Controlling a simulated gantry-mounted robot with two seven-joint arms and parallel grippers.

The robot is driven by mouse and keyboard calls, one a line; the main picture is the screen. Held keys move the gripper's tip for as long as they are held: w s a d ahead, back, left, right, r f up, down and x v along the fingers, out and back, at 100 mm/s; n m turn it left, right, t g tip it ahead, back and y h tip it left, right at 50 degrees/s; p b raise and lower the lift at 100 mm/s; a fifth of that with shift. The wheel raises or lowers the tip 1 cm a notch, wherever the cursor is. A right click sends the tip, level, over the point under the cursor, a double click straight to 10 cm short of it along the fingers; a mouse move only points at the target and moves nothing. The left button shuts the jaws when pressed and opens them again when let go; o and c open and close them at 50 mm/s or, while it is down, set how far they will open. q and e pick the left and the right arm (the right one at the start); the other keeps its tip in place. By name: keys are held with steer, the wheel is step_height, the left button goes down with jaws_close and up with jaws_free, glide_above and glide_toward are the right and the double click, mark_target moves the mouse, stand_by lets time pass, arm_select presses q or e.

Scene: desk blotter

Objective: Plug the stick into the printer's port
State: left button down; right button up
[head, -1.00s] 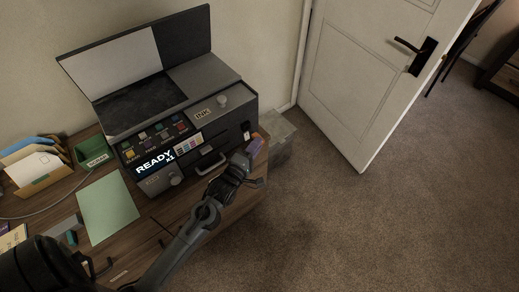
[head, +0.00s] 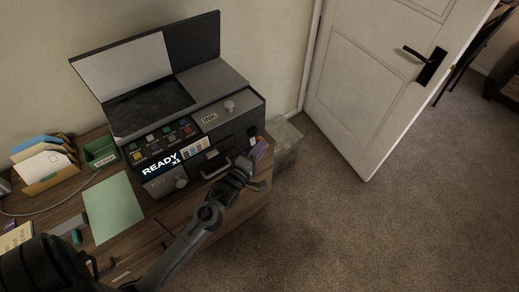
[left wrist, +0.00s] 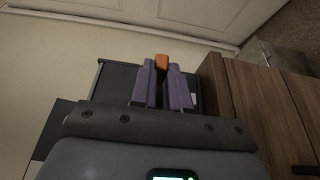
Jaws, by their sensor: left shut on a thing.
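The printer (head: 232,112) is a dark grey box with a raised lid and a lit "READY" panel. It stands on the desk, and part of its dark body shows in the left wrist view (left wrist: 116,78). My left gripper (head: 260,150) has purple fingertips and is at the printer's right front corner. In the left wrist view it (left wrist: 163,85) is shut on the stick (left wrist: 161,62), whose orange end sticks out between the fingertips. The stick is too small to make out in the head view. I cannot make out the port or whether the stick touches it.
The wooden desk (head: 60,206) holds a green sheet (head: 113,207), a green bin (head: 101,151) and a folder rack (head: 45,164) left of the printer. A grey box (head: 286,141) stands beyond the desk's right end. A white door (head: 375,90) and open carpet lie to the right.

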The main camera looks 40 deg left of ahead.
arm_select(q)
steer(key=shift+r+p, duration=0.1)
steer(key=shift+p, duration=0.95)
stand_by(1.2)
steer(key=shift+w+a, duration=0.25)
steer(key=shift+a, duration=0.85)
stand_by(0.3)
steer(key=shift+a, duration=0.25)
steer(key=c, duration=1)
jaws_free()
steer(key=shift+c, duration=0.2)
steer(key=s+d+p, duration=0.1)
steer(key=s+d, duration=0.1)
steer(key=s, duration=0.8)
steer(key=shift+s+p, duration=0.3)
steer(key=shift+p, duration=0.05)
